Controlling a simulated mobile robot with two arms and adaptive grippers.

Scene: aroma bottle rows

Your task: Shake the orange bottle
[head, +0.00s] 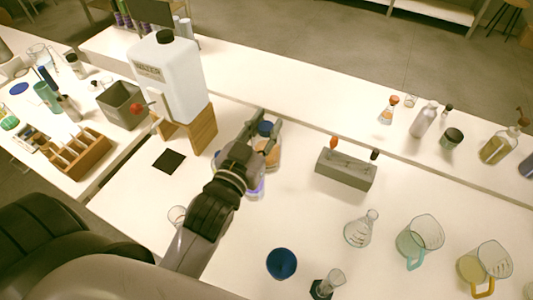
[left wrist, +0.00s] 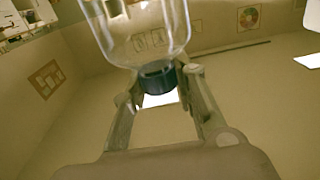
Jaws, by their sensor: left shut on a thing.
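My left gripper (head: 264,122) is shut on a clear bottle with a dark blue cap and an orange lower part, the orange bottle (head: 270,157). The fingers sit on both sides near its cap, above the white bench. In the left wrist view, the gripper (left wrist: 162,88) has its fingers on either side of the blue cap, and the clear bottle (left wrist: 145,30) extends out of the top of the picture. The orange content does not show clearly there. The gripper hides part of the bottle in the head view. My right gripper is not in view.
A purple-tinted vessel (head: 257,188) shows partly behind my left arm. A white jug (head: 170,80) stands on a wooden stand (head: 203,130). A grey box (head: 345,170), a conical flask (head: 360,230), beakers (head: 420,237) and a blue bowl (head: 281,264) stand to the right.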

